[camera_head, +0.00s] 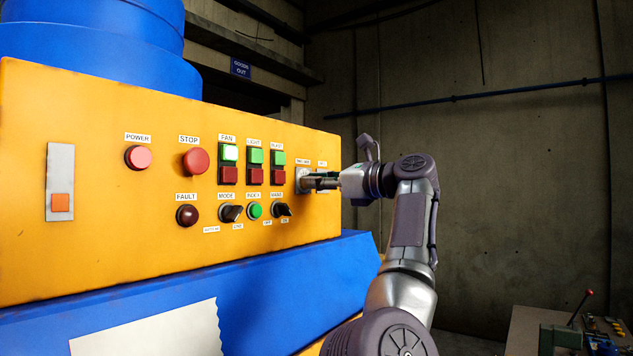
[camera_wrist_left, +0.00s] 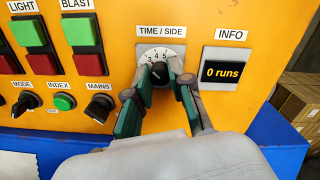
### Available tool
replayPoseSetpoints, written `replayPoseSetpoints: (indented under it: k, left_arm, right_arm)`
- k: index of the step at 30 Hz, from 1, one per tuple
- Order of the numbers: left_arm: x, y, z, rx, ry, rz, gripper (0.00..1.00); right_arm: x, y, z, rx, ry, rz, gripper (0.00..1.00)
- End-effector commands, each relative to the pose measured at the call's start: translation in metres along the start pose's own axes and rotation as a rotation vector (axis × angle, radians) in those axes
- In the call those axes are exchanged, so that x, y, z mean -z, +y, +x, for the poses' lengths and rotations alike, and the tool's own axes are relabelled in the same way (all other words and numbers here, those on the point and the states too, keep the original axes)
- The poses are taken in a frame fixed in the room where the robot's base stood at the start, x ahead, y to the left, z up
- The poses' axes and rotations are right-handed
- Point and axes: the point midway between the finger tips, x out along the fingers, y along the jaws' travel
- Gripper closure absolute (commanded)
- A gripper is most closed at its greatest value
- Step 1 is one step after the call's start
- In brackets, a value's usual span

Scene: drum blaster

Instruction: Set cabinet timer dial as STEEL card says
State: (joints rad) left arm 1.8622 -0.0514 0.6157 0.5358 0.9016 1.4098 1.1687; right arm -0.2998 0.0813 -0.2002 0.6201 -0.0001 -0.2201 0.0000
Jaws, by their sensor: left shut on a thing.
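The timer dial is a black knob (camera_wrist_left: 160,70) on a light numbered plate (camera_wrist_left: 151,54) under a TIME / SIDE label in the left wrist view. Numbers around 3, 4 and 5 show along its top; the other marks and the exact pointer setting are hard to read. My left gripper (camera_wrist_left: 161,82) is shut on the knob, one green-padded finger on each side. In the head view the left gripper (camera_head: 320,182) meets the dial plate (camera_head: 301,180) at the right end of the yellow cabinet panel (camera_head: 90,240). No readable STEEL card shows. My right gripper is out of view.
An INFO display (camera_wrist_left: 222,72) right of the dial reads "0 runs". Left of the dial are the green and red BLAST buttons (camera_wrist_left: 80,45), the MAINS switch (camera_wrist_left: 100,108) and the INDEX button (camera_wrist_left: 65,102). A blank torn sheet (camera_head: 150,335) lies on the blue cabinet part below.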

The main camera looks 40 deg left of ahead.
Motion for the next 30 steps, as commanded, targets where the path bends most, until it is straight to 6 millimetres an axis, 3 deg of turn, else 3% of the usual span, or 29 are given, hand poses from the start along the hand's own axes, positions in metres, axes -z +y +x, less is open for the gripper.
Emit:
replayPoseSetpoints:
  k: [9,10,14,24,30]
  left_arm:
    - [0.005,0.000,0.000,-0.004,0.010,0.005,1.00]
    - [0.005,0.000,0.000,-0.004,0.010,0.005,0.74]
    - [0.004,0.000,0.000,-0.003,0.007,0.004,0.54]
    - [0.001,0.000,-0.003,-0.001,0.003,0.002,0.54]
    - [0.001,-0.001,-0.031,0.002,0.002,0.003,0.54]
  right_arm:
    - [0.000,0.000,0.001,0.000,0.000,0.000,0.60]
    - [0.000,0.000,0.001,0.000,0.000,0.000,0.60]
    - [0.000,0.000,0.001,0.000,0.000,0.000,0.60]
    - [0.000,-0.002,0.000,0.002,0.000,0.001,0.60]
    - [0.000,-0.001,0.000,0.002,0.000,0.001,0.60]
